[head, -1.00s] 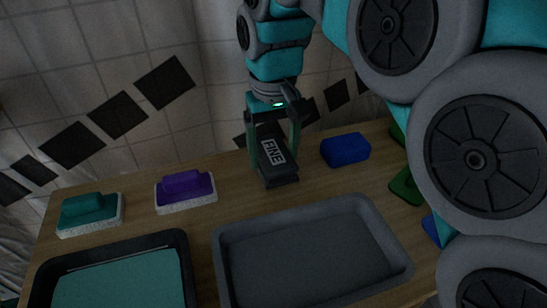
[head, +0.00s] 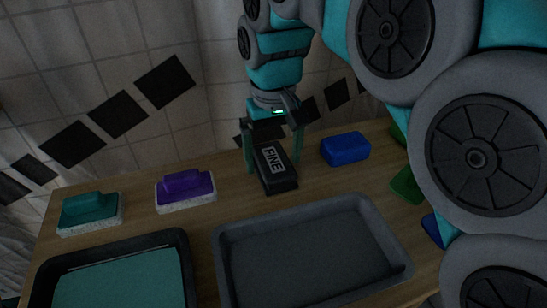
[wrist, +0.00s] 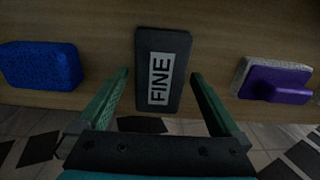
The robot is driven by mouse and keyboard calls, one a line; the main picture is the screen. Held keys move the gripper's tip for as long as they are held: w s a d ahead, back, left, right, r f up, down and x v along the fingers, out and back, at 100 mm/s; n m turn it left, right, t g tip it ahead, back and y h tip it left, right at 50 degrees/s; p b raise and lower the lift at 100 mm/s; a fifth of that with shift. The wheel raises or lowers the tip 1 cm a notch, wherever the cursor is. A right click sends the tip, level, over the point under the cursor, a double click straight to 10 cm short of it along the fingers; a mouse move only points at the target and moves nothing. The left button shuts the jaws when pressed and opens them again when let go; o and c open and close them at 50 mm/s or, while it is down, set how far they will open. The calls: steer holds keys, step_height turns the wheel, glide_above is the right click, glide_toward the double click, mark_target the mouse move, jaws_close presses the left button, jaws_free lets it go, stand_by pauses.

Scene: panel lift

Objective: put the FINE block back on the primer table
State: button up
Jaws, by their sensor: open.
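The FINE block (head: 275,169) is dark grey with a pale label reading FINE. It lies on the wooden table (head: 226,205), behind the grey tray. It also shows in the wrist view (wrist: 162,70), long side pointing away from my gripper. My gripper (head: 273,158) is open, its two green fingers on either side of the block's near end in the wrist view (wrist: 160,78). A gap shows between each finger and the block. Whether the fingers still reach below the block's top is hard to tell.
A blue sponge (head: 345,149) lies right of the block. A purple-handled pad (head: 186,190) and a teal-handled pad (head: 90,213) stand to the left. In front are an empty grey tray (head: 224,262) and a black tray (head: 188,262) with teal inside. Green pieces (head: 406,186) lie at right.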

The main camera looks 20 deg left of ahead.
mark_target(273, 160)
step_height(273, 160, up, 9)
steer(key=shift+f+b, duration=0.15)
steer(key=shift+b, duration=0.15)
step_height(273, 160, up, 2)
steer(key=shift+r+p, duration=0.25)
steer(key=shift+p, duration=0.75)
